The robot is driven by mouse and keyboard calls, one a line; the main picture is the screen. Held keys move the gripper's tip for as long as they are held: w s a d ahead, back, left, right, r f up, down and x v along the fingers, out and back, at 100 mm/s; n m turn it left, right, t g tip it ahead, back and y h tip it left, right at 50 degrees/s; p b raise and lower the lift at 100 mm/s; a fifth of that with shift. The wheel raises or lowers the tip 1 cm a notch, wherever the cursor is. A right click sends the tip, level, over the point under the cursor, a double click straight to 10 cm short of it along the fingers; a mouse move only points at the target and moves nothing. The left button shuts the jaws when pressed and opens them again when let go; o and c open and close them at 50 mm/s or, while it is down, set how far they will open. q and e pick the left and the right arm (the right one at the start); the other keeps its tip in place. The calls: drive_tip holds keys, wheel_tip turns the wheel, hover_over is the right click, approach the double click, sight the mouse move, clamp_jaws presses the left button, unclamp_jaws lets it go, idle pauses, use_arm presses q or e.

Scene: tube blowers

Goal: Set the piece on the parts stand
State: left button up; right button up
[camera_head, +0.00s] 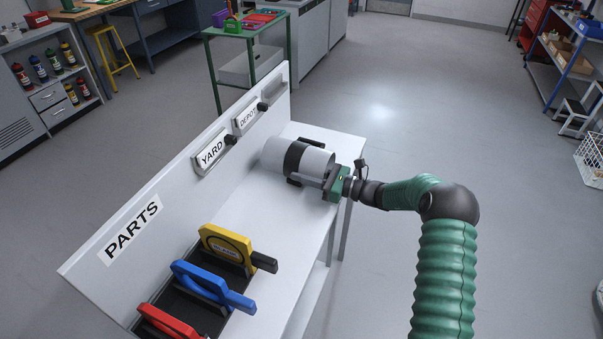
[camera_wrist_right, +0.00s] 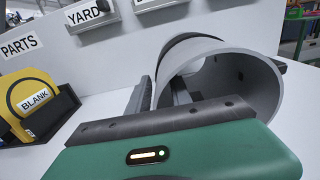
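A light grey tube (camera_head: 318,162) with a wide dark band lies across the far end of the white parts stand (camera_head: 262,207). My right gripper (camera_head: 309,184) is at the tube's near right end. In the right wrist view, its two dark fingers (camera_wrist_right: 161,92) sit close together at the left wall of the tube (camera_wrist_right: 250,80), one outside and one inside the open end. They look shut on that wall; the contact itself is partly hidden. I cannot tell whether the tube touches the stand's top. My left gripper is not in view.
Yellow (camera_head: 226,245), blue (camera_head: 200,285) and red (camera_head: 165,322) handled plates stand in a dark rack at the stand's near end. The stand's middle is clear. A green-framed table (camera_head: 248,35) stands behind.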

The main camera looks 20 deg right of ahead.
drive_tip(key=v, duration=1)
drive_tip(key=shift+s+a+r, duration=0.15)
drive_tip(key=shift+s, duration=0.2)
drive_tip(key=shift+s+d, duration=0.3)
drive_tip(key=shift+d, duration=0.25)
